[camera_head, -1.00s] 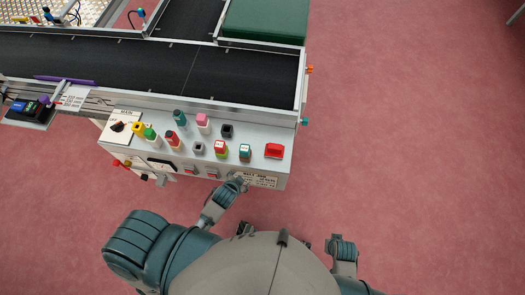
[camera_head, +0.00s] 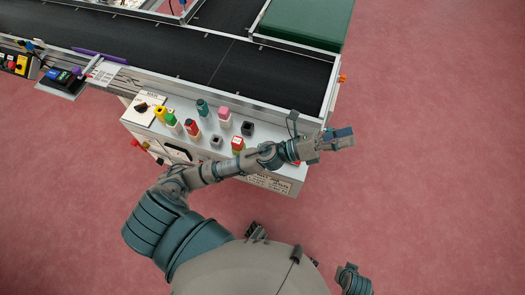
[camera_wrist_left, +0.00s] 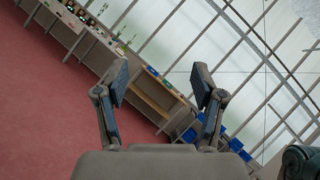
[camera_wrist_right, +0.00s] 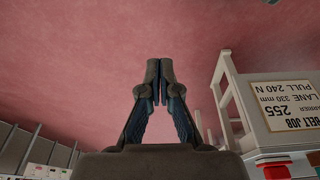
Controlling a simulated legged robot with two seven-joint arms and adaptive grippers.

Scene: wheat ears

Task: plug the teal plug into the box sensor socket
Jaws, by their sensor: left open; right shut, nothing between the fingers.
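A teal plug (camera_head: 202,106) stands upright at the back of the grey control panel (camera_head: 178,104), left of a pink-topped plug (camera_head: 224,114). A black socket (camera_head: 248,128) and a grey socket (camera_head: 216,141) show on the panel. I cannot tell which is the box sensor socket. My left gripper (camera_head: 345,137) is beyond the panel's right end, its arm crossing over the panel and hiding its front right. In the left wrist view the left gripper (camera_wrist_left: 160,85) is open and empty. In the right wrist view my right gripper (camera_wrist_right: 160,80) is shut and empty.
Yellow (camera_head: 160,114), green (camera_head: 173,123) and red (camera_head: 192,127) plugs stand on the panel's left. A black conveyor belt (camera_head: 180,55) runs behind. A labelled plate (camera_wrist_right: 286,108) shows in the right wrist view. The red floor at right is clear.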

